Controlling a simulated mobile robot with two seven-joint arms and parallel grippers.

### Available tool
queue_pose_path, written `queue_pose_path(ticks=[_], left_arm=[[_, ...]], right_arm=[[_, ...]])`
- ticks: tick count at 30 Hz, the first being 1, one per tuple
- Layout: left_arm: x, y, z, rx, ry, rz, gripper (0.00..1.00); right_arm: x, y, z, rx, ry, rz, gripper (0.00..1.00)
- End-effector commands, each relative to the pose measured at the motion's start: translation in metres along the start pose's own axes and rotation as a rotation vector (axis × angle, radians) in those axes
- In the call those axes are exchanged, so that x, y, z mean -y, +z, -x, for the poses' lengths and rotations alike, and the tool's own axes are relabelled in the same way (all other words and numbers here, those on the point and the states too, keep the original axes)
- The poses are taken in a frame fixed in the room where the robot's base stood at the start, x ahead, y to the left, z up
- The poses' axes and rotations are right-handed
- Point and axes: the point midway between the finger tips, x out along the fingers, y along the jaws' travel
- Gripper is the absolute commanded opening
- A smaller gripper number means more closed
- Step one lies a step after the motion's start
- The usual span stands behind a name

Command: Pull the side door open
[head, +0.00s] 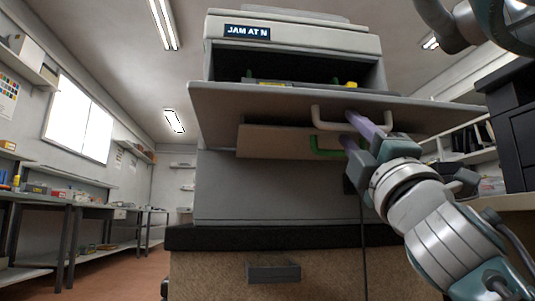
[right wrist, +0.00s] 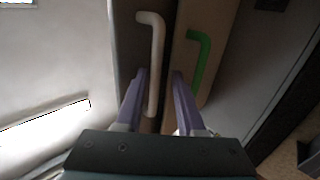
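The printer (head: 275,190) stands on a dark-topped cabinet. A wide flap (head: 260,100) with a pale handle (head: 320,118) sticks out below its open bay. Under the flap, a brown panel (head: 270,142) carries a green handle (head: 318,148). I cannot tell which of these is the side door. Contact is unclear. My left gripper is out of view.
The printer display (head: 247,33) reads "JAM AT N". Yellow and green parts show in the bay. A dark cable hangs down the printer's front right. A black drawer unit (head: 515,130) stands at right. Workbenches (head: 70,200) line the left wall, with open floor beside them.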

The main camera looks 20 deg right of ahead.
Motion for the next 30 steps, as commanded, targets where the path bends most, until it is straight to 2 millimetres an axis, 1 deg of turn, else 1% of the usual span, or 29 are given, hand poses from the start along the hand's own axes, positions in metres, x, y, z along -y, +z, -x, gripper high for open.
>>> queue_pose_path(ticks=[1, 8, 11, 14, 21, 24, 27, 30], left_arm=[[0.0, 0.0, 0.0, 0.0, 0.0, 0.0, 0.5], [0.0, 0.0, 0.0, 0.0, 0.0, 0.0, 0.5], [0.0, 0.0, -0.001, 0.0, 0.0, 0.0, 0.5], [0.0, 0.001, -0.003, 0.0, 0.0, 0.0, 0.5], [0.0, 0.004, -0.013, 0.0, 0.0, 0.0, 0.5], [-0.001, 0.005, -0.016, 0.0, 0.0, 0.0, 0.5], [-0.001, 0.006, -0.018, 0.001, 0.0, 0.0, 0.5], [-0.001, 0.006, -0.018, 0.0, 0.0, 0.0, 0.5]], right_arm=[[-0.003, 0.0, -0.001, -0.002, 0.006, 0.0, 0.45], [-0.004, -0.001, 0.0, -0.003, 0.01, 0.0, 0.45], [-0.003, -0.001, 0.005, -0.003, 0.01, -0.001, 0.45], [-0.002, -0.001, 0.02, -0.001, 0.006, -0.003, 0.45], [0.001, 0.0, 0.071, 0.001, 0.0, -0.004, 0.45], [0.002, 0.0, 0.086, 0.002, -0.001, -0.001, 0.45], [0.001, 0.0, 0.096, 0.001, 0.0, -0.002, 0.45], [0.0, 0.0, 0.099, 0.0, 0.002, 0.0, 0.45]])
